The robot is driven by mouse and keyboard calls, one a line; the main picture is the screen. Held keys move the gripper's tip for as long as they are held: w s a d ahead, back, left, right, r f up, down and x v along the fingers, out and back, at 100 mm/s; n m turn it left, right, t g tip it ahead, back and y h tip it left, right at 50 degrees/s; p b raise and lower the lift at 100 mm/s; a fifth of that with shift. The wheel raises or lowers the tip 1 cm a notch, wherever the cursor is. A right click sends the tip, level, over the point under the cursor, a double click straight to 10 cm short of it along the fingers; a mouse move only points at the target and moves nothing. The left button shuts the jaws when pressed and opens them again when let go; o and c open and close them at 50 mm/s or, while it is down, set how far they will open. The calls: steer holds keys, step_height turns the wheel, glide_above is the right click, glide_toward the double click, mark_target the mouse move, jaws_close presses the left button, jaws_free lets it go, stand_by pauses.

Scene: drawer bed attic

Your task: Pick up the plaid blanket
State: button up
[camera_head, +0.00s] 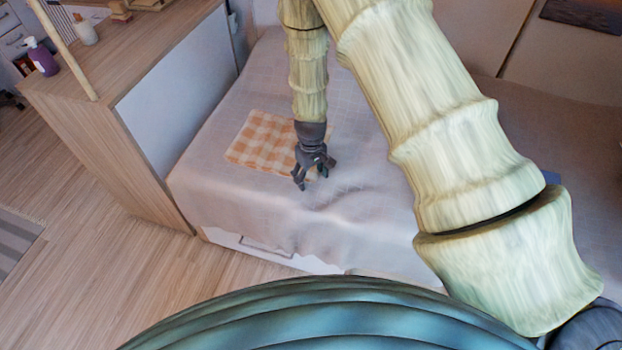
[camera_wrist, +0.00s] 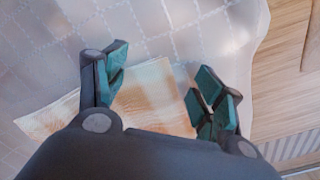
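The plaid blanket (camera_head: 262,142) is an orange and cream checked piece lying flat on the bed. In the wrist view the blanket (camera_wrist: 155,95) lies below and between the fingers, partly hidden by the gripper body. My gripper (camera_head: 307,178) hangs over the blanket's right edge in the head view. In the wrist view my gripper (camera_wrist: 158,90) has its fingers spread wide apart with nothing held between them. I cannot tell how far above the blanket the fingertips are.
The bed (camera_head: 215,188) has a pale cover with creases right of the gripper. A wooden cabinet (camera_head: 100,115) stands left of the bed, with a purple bottle (camera_head: 42,58) and a white bottle (camera_head: 84,32) on top. Open wooden floor (camera_head: 110,245) lies at the left front.

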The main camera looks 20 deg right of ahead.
steer(key=shift+s+a, duration=0.1)
steer(key=c, duration=0.5)
steer(key=shift+s+f, duration=0.1)
steer(key=shift+c, duration=0.7)
steer(key=shift+a, duration=0.1)
steer(key=shift+o, duration=0.4)
steer(key=shift+s+f, duration=0.1)
steer(key=shift+s, duration=0.05)
steer(key=shift+r, duration=0.35)
steer(key=shift+c, duration=0.2)
step_height(320, 180, up, 3)
steer(key=p, duration=0.2)
steer(key=shift+f+p, duration=0.2)
steer(key=shift+p, duration=0.1)
steer(key=c, duration=0.7)
steer(key=r+p, duration=0.2)
steer(key=r, duration=0.1)
steer(key=r+p, duration=0.3)
steer(key=r, duration=0.2)
steer(key=shift+w+r+p, duration=0.25)
steer(key=shift+r+p, duration=0.1)
steer(key=shift+p, duration=0.05)
jaws_close()
steer(key=shift+r, duration=0.15)
